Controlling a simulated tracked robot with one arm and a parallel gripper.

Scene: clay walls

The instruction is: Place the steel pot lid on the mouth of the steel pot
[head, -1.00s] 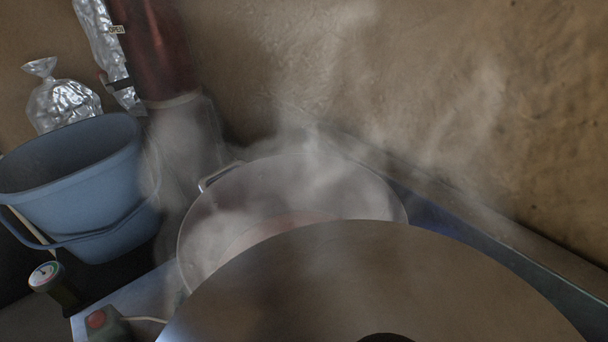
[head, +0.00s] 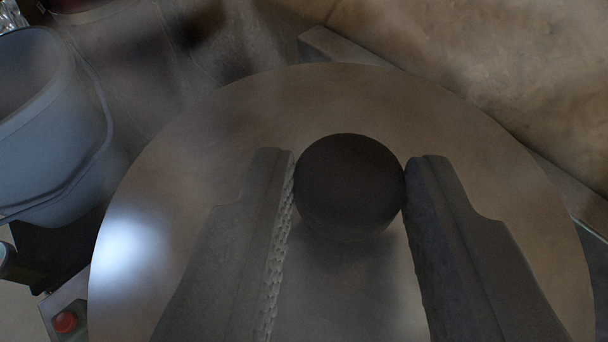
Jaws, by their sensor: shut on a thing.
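The steel pot lid (head: 400,105) is a large round metal disc that fills most of the head view. It has a round black knob (head: 350,180) at its middle. My gripper (head: 348,185) is shut on the knob, one finger on each side of it. The steel pot does not show now; the lid covers the area in front of me. I cannot tell whether the lid touches the pot's rim.
A blue bucket (head: 50,130) stands at the left. A red button (head: 65,321) on a small box is at the lower left. The clay wall (head: 480,60) rises behind at the upper right. Thin steam hangs over the scene.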

